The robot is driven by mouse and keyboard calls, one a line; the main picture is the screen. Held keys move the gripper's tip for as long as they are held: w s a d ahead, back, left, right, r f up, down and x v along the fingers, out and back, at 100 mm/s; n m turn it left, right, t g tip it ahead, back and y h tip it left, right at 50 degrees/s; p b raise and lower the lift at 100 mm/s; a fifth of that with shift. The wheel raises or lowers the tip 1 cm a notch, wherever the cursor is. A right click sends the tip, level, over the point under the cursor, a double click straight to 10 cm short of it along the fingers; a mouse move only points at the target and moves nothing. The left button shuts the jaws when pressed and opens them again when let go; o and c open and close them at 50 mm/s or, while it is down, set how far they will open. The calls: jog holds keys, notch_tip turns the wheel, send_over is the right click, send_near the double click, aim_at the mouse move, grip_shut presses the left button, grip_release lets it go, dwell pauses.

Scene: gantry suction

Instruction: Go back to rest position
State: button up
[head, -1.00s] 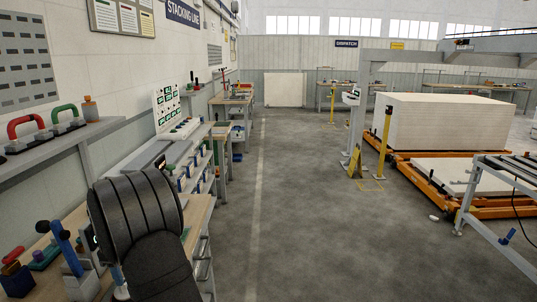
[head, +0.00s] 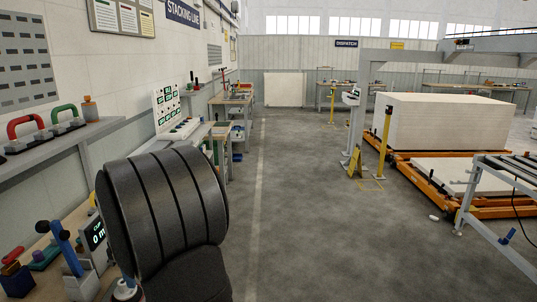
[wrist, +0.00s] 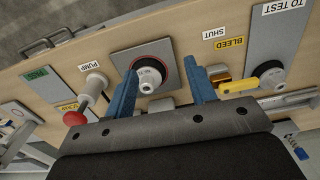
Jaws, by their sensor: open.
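My gripper (wrist: 162,85) shows in the wrist view with its two blue fingers spread and nothing between them in their grip. Beyond the fingers is a wooden panel with a round grey fitting (wrist: 149,75) on a dark square plate; in the picture it lies between the fingertips. The gap in depth is hard to judge. In the head view my black arm fills the lower left and the gripper itself is hidden.
The panel carries a red-knobbed pump handle (wrist: 75,117) and a yellow bleed lever (wrist: 262,80). The floor (head: 310,220) to the right is open.

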jog(key=s+f, duration=0.2)
jog(key=s, duration=1.8)
jog(key=s+a+f, duration=0.5)
jog(key=a, duration=0.2)
jog(key=shift+s+f+m, duration=0.2)
jog(key=shift+f+m, duration=0.1)
jog(key=shift+f, duration=0.1)
jog(key=shift+d, duration=0.1)
